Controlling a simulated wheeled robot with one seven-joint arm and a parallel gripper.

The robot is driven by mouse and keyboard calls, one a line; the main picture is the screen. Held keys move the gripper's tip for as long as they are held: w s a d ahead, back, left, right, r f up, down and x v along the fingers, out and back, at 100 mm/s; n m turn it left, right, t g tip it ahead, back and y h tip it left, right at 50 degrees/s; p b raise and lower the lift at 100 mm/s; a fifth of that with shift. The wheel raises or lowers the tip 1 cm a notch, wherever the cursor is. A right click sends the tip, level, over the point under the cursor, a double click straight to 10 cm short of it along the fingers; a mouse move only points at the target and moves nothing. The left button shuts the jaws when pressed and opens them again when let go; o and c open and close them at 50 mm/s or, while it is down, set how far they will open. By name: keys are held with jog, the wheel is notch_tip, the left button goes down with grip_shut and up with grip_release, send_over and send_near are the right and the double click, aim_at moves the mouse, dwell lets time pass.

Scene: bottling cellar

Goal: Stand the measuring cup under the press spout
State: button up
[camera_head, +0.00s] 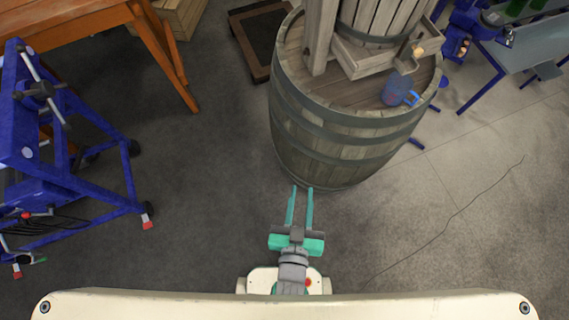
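The measuring cup (396,89) is a small bluish cup with a bright blue handle on its right side. It stands upright on top of the wooden barrel (335,150), near the barrel's front right. I cannot tell whether the cup is exactly below the spout. My gripper (302,190) has two teal fingers, parallel and apart, with nothing between them. It is in front of the barrel's lower side, away from the cup.
A blue metal frame on wheels (60,160) stands at the left. An orange wooden table (70,25) is at the upper left. A blue-legged table (530,50) is at the upper right. A thin cable (450,220) lies on the right floor, which is otherwise clear.

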jog(key=s+a+r+y, duration=0.1)
jog(key=s+a, duration=0.1)
jog(key=s, duration=0.2)
jog(key=s+a+r+n+y, duration=0.1)
jog(key=s+a, duration=0.1)
jog(key=s, duration=0.2)
jog(key=shift+s+a+r+t, duration=0.15)
jog(key=shift+s+a+t, duration=0.1)
jog(key=shift+s+t, duration=0.15)
dwell(0.6)
jog(key=shift+c, duration=0.6)
